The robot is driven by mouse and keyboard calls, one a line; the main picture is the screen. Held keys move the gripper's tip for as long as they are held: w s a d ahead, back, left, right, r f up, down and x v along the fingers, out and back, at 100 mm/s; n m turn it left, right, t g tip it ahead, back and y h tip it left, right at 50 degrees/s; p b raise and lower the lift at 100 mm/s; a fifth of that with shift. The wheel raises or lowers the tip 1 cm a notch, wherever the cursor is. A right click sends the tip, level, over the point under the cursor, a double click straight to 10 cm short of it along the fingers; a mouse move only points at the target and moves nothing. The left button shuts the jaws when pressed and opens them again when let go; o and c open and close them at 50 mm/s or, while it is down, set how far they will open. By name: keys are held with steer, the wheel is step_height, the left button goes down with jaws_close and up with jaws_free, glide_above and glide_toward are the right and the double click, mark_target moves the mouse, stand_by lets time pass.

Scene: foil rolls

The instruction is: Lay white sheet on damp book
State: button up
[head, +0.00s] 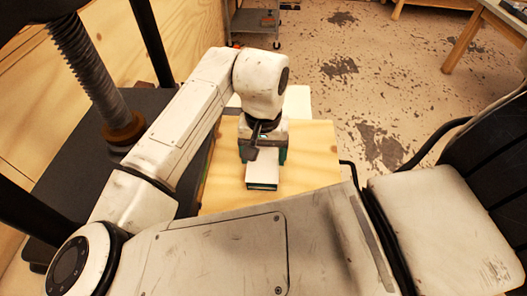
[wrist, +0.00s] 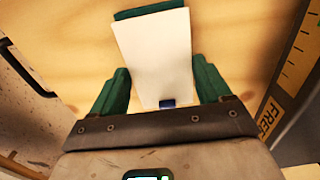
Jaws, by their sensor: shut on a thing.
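My gripper (head: 265,150) is over the wooden table, with its green fingers (wrist: 160,82) on either side of a white sheet (wrist: 152,55). The fingers are shut on the sheet at its side edges. The sheet also shows below the gripper in the head view (head: 264,170). A dark green book (head: 262,187) shows as a thin edge under the sheet. Its edge also sticks out past the sheet's far end in the wrist view (wrist: 150,11). The sheet hides most of the book; I cannot tell whether they touch. A small dark blue piece (wrist: 167,103) shows at the sheet's near end.
The pale wooden table (head: 315,165) has bare room right of the book. A large screw press (head: 85,60) stands at the left. A grey cart (head: 255,20) and a workbench (head: 490,30) stand farther back.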

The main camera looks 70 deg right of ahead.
mark_target(264, 162)
steer(key=shift+f, duration=0.15)
steer(key=o, duration=1)
steer(key=shift+c, duration=0.2)
step_height(264, 162, up, 12)
steer(key=shift+r+b, duration=0.2)
steer(key=shift+b, duration=0.1)
